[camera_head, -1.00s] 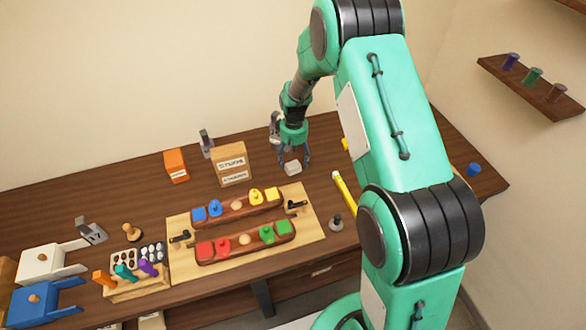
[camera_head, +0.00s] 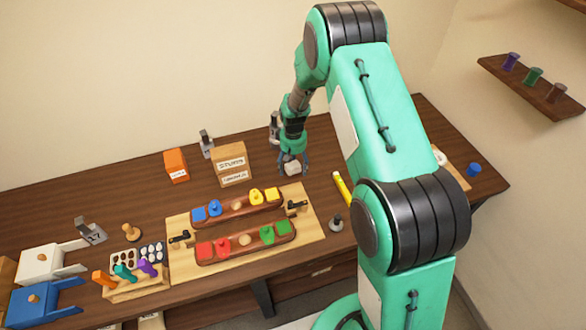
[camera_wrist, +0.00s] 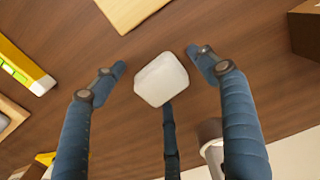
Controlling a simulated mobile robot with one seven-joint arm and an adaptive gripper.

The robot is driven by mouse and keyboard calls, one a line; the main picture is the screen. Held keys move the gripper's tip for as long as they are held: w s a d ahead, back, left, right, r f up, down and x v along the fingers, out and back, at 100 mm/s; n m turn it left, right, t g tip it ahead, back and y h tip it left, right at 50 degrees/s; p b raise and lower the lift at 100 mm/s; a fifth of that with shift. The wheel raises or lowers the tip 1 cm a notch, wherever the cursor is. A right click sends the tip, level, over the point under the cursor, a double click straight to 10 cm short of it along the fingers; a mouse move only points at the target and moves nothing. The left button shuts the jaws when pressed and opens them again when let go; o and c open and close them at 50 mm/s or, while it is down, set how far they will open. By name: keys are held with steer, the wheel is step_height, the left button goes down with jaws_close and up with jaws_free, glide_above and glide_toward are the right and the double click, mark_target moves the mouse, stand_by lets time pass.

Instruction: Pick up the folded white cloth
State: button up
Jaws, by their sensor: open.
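The folded white cloth (camera_head: 292,168) is a small pale block lying on the brown table, to the right of the cardboard box. In the wrist view the cloth (camera_wrist: 161,79) sits between my spread blue fingers. My gripper (camera_head: 292,164) is low over the cloth with its fingers on either side of it. In the wrist view my gripper (camera_wrist: 158,62) is open, with gaps left and right of the cloth. A third finger reaches up to the cloth's lower edge; I cannot tell whether it touches.
The cardboard box (camera_head: 230,164) and an orange box (camera_head: 176,165) stand left of my gripper. A wooden board (camera_head: 180,263) with colored pieces lies in front. A yellow level (camera_head: 343,188) lies to the right. Bare table surrounds the cloth.

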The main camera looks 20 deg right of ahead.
mark_target(293, 165)
stand_by(0.5)
steer(key=c, duration=1.3)
steer(key=shift+c, duration=0.2)
steer(key=shift+r, duration=5)
